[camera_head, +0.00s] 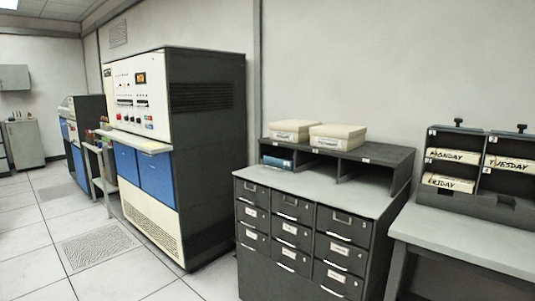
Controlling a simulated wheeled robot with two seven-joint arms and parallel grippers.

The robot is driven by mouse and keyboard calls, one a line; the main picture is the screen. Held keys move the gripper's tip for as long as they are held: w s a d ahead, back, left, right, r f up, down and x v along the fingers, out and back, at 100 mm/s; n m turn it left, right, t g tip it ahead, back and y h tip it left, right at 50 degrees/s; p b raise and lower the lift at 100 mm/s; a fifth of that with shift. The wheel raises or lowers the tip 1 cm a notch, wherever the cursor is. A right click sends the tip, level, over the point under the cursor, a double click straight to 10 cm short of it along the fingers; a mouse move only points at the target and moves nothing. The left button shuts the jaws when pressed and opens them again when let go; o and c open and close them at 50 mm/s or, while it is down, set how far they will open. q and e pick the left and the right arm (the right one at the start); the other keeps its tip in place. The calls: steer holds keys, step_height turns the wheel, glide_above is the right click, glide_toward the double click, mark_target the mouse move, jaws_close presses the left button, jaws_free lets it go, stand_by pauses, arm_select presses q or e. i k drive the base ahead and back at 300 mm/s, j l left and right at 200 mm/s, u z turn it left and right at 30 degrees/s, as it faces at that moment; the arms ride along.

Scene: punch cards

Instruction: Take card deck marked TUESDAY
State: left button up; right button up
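The card deck marked TUESDAY (509,164) lies in the upper right compartment of a dark divided rack (482,206) at the right edge of the view. The deck is cream with dark lettering facing me. A deck marked MONDAY (453,156) lies in the upper left compartment. A deck marked FRIDAY (448,183) lies in the compartment below MONDAY. The rack's right side is cut off by the picture edge. Neither of my grippers shows.
The rack stands on a grey table (465,240), bare in front. Left of it is a dark drawer cabinet (300,240) with a raised shelf carrying two cream boxes (291,131) (338,137). A large machine (205,150) stands further left. Tiled floor (110,280) is open at lower left.

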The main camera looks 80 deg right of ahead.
mark_target(510, 163)
steer(key=z, duration=4.1)
